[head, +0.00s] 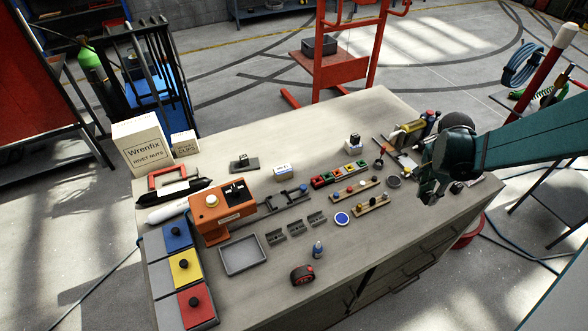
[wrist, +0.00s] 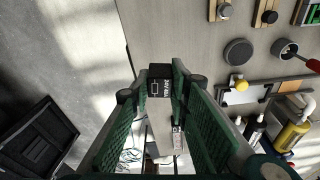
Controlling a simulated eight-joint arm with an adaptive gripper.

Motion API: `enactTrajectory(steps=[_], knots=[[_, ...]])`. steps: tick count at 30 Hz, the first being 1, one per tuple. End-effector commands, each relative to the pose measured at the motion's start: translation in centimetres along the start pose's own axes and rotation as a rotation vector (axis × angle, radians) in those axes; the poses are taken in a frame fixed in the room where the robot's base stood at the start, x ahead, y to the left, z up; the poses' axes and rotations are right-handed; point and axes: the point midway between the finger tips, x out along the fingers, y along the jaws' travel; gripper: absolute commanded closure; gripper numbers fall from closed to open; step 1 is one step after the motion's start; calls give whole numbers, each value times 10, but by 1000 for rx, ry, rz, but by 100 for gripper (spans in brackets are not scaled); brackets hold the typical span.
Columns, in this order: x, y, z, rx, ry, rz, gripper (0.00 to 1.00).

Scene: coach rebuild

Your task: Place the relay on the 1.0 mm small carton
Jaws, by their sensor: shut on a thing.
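My gripper (head: 432,196) is over the right end of the bench, near its front edge. In the wrist view its green fingers (wrist: 160,95) are shut on a small black block with white print, which I take to be the relay (wrist: 160,84). The fingers hide the relay in the head view. A small white carton with a blue band (head: 282,172) stands mid-bench, well to the left of my gripper.
Between gripper and cartons lie a row of coloured blocks (head: 340,174), wooden strips with knobs (head: 372,204) and a dark round tin (head: 393,182). The bench's back strip is largely clear.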

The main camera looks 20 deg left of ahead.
Motion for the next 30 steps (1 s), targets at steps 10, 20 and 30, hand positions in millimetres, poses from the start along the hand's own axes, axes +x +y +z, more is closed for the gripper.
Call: enactTrajectory(steps=[10,20,30], knots=[[-9,-56,31,-24,-2,-4,93],[-25,-128,84,-52,-4,-8,93],[-44,-195,150,-81,-4,-12,93]])
